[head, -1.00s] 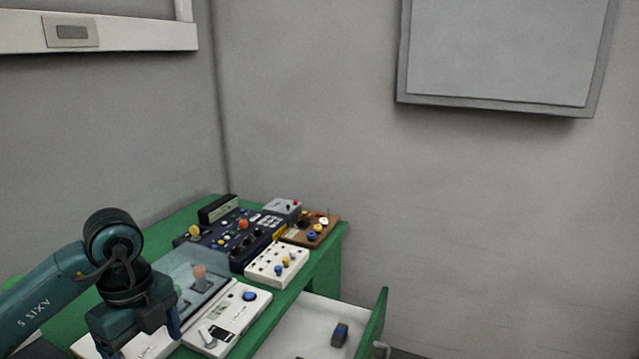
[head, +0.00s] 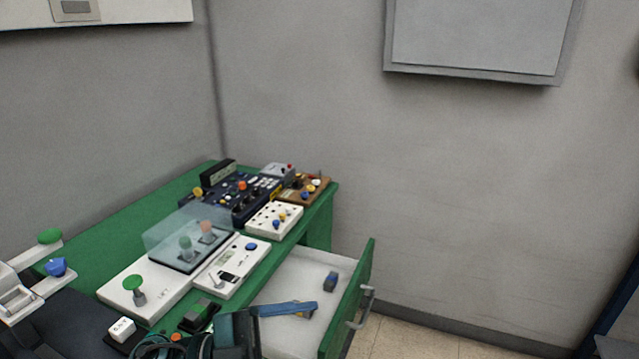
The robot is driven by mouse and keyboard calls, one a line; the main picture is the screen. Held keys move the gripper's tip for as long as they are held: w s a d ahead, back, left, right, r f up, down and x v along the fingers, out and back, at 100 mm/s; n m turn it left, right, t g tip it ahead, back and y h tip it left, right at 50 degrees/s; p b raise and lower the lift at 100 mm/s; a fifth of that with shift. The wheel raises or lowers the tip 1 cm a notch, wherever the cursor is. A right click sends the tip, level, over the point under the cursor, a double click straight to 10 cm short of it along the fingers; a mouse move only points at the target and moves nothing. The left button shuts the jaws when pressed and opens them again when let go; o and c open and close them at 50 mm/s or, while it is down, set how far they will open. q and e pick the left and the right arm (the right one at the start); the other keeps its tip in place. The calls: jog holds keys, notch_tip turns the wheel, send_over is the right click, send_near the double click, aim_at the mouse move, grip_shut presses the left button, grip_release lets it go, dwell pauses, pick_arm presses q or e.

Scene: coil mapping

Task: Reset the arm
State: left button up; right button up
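My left arm's teal wrist shows at the bottom edge, left of centre. A long blue finger of my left gripper (head: 284,310) points right, over the open white drawer (head: 290,272) of the green desk (head: 105,233). The other finger is not clear, so I cannot tell how far the gripper is open. I see nothing held. A small dark blue object (head: 330,282) lies in the drawer, just beyond the fingertip in the picture. My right gripper is out of view.
The desk carries a white panel with a clear cover (head: 180,232), a white meter box (head: 238,262), a white socket block (head: 273,219) and a dark control box (head: 243,196). The drawer's green front (head: 345,305) juts out right. Floor (head: 450,335) beyond it looks clear.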

pick_arm(q)
jog(key=w+a+f+n+t+y+p, duration=0.1)
jog(key=w+a+f+n+t+y, duration=0.2)
jog(key=n+t, duration=0.55)
jog(key=w+a+f+n+t+y, duration=0.2)
jog(key=a+f+n+t+y, duration=0.15)
jog(key=n+t+y, duration=0.4)
jog(key=s+a+f+n+g+y, duration=0.2)
jog(key=s+f, duration=0.3)
jog(key=f, duration=0.4)
jog(key=s+a+f+n+g+y+p, duration=0.1)
jog(key=s+a+f+n+g+y, duration=0.2)
jog(key=s+f, duration=0.3)
notch_tip(320, 180, down, 3)
jog(key=shift+a+r+n+g+y, duration=0.1)
jog(key=shift+a+n+g+y, duration=0.1)
jog(key=shift+n+g+y, duration=0.6)
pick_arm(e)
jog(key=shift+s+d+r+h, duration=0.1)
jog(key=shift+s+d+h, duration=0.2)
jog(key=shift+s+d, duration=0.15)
pick_arm(q)
jog(key=shift+s+h, duration=0.1)
jog(key=shift+h, duration=0.15)
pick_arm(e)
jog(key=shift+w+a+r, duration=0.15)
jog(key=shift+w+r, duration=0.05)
